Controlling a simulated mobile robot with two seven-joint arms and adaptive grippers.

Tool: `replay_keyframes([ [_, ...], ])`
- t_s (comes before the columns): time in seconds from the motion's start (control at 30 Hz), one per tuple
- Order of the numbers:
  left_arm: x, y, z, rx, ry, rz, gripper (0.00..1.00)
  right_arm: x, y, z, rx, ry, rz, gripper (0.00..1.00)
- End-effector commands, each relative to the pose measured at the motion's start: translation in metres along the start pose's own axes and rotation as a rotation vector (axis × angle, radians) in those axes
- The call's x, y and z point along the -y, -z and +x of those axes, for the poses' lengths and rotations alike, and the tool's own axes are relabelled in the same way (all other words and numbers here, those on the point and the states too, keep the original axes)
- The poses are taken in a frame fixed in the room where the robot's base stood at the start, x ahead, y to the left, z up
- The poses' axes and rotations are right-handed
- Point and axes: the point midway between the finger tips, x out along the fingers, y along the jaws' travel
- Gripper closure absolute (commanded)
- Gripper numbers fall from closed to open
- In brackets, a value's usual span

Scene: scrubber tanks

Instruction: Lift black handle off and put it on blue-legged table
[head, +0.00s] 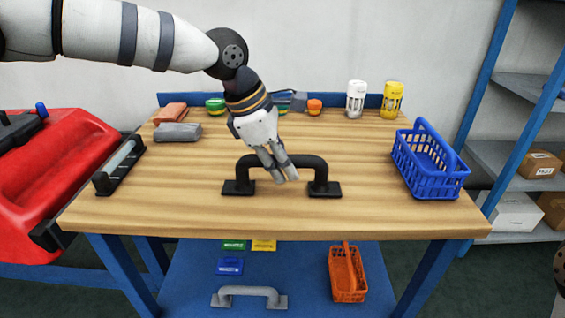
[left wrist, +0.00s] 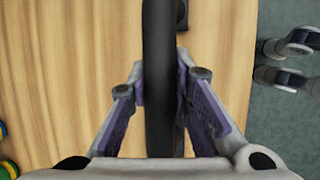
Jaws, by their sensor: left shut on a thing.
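The black handle (head: 244,174) stands upright on its two flat feet on the wooden top of the blue-legged table (head: 380,215), near the front middle. My left gripper (head: 285,176) reaches down from above and is shut on the handle's bar. In the left wrist view the black handle (left wrist: 158,60) runs between the two purple-padded fingers (left wrist: 165,110). Its feet look to be touching the tabletop. My right gripper cannot be made out in the head view.
A blue basket (head: 430,165) stands at the right of the table. Grey and red blocks, and white and yellow canisters (head: 392,99), line the back. A grey handle (head: 249,297) lies on the lower shelf.

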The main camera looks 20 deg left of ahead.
Motion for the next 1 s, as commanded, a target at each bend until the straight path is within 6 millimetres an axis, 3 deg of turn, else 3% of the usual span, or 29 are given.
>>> replay_keyframes([
  [0.17,-0.0005,-0.0005,-0.0012,0.001,-0.002,0.0,1.0,0.0,0.0005,-0.0008,-0.002,0.0,0.0,0.6],
  [0.2,-0.0004,-0.0005,-0.0011,0.001,-0.001,0.0,0.78,0.0,0.0005,-0.0008,-0.002,0.0,0.0,0.6],
  [0.3,-0.0003,-0.0004,-0.001,0.001,-0.001,0.0,0.57,0.0,0.0004,-0.0007,-0.002,0.0,0.0,0.6],
  [0.53,-0.0001,-0.0003,-0.0007,0.0,0.0,-0.001,0.57,0.0,0.0004,-0.0006,-0.002,0.0,0.0,0.6],
  [0.63,0.0001,0.0,-0.0004,0.0,0.001,-0.001,0.37,0.0,0.0004,-0.0006,-0.002,0.0,0.0,0.6],
  [1.0,0.0,-0.0001,-0.0004,0.0,0.0,-0.001,0.37,0.0,0.0003,-0.0006,-0.002,0.0,0.0,0.6],
])
